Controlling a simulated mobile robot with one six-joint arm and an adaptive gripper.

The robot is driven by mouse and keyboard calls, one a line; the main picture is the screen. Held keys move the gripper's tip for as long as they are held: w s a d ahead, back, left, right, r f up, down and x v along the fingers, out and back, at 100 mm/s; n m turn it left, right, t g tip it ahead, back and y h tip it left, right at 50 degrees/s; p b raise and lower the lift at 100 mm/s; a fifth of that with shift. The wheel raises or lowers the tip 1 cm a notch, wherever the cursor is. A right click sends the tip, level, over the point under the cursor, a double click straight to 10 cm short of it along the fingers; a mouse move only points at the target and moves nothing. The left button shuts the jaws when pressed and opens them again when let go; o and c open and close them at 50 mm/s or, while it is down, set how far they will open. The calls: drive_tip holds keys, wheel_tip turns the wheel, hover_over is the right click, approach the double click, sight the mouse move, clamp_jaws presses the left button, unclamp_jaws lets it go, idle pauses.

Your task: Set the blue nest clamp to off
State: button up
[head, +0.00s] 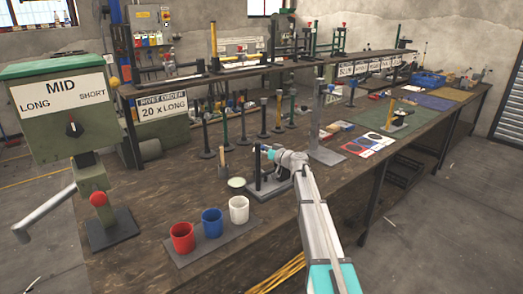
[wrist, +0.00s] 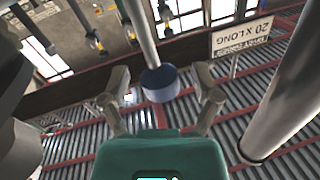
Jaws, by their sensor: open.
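In the wrist view, a dark blue cylindrical knob (wrist: 161,84) sits on the end of a grey rod, between the two fingers of my gripper (wrist: 162,76). It appears to be the blue nest clamp's handle. The fingers are spread, with a visible gap on each side of the knob. In the head view, my gripper (head: 270,153) is at a small fixture with a dark base (head: 262,193) on the bench. My wrist hides much of this fixture, so the clamp's setting cannot be read.
Red (head: 182,238), blue (head: 212,223) and white (head: 239,210) cups stand left of the fixture. A green press (head: 62,118) is further left. A tall grey post (head: 318,120) stands right of my wrist. Several slim posts (head: 225,130) line the bench behind.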

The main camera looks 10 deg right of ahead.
drive_tip(key=shift+c, duration=0.3)
clamp_jaws()
drive_tip(key=shift+w+d+r, duration=0.1)
drive_tip(key=shift+d, duration=0.1)
